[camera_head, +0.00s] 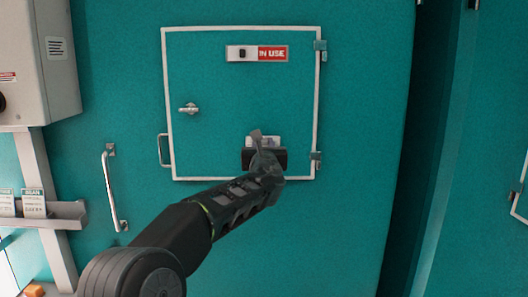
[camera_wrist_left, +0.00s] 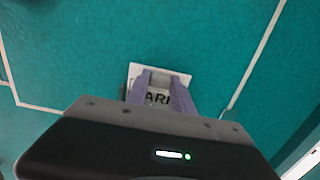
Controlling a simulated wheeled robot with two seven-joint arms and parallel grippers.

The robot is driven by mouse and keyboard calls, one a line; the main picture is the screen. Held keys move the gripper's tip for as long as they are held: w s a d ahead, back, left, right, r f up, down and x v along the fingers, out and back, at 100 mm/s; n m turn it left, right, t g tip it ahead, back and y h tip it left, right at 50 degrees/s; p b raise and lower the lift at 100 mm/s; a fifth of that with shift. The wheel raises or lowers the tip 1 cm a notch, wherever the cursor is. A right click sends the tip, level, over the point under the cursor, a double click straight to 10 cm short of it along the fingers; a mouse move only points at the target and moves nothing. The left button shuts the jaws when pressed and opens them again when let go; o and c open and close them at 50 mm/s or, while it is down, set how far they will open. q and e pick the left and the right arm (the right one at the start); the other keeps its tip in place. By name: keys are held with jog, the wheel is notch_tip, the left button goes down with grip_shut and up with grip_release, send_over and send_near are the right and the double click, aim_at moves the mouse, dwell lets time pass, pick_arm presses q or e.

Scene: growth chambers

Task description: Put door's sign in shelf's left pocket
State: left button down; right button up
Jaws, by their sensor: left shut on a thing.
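The door's sign (camera_head: 276,141) is a small white card against the lower part of the teal chamber door (camera_head: 225,120). My left gripper (camera_head: 262,143) covers part of it in the head view. In the left wrist view, the purple fingers (camera_wrist_left: 161,80) are shut on the sign (camera_wrist_left: 157,98), and a few dark letters show between them. I cannot tell whether the sign still touches the door. The grey shelf (camera_head: 66,212) is at the far left, with white cards standing at it, one reading like "BEAN" (camera_head: 33,203). Its left pocket is not clear. My right gripper is not in view.
The door has a white frame, a latch handle (camera_head: 188,109) and an "IN USE" slider (camera_head: 257,54). A vertical white handle (camera_head: 113,188) stands out between shelf and door. A grey box (camera_head: 50,65) hangs above the shelf. An orange block (camera_head: 35,291) lies lower left.

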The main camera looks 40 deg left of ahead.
pick_arm(q)
jog(key=shift+r, duration=0.25)
dwell(0.3)
jog(key=shift+r+p, duration=0.7)
jog(key=shift+r, duration=0.1)
jog(key=shift+r+p, duration=1.15)
jog(key=shift+r, duration=0.35)
jog(key=shift+r, duration=0.3)
dwell(0.4)
jog(key=b+v, duration=0.3)
jog(key=v, duration=0.7)
jog(key=shift+b, duration=0.35)
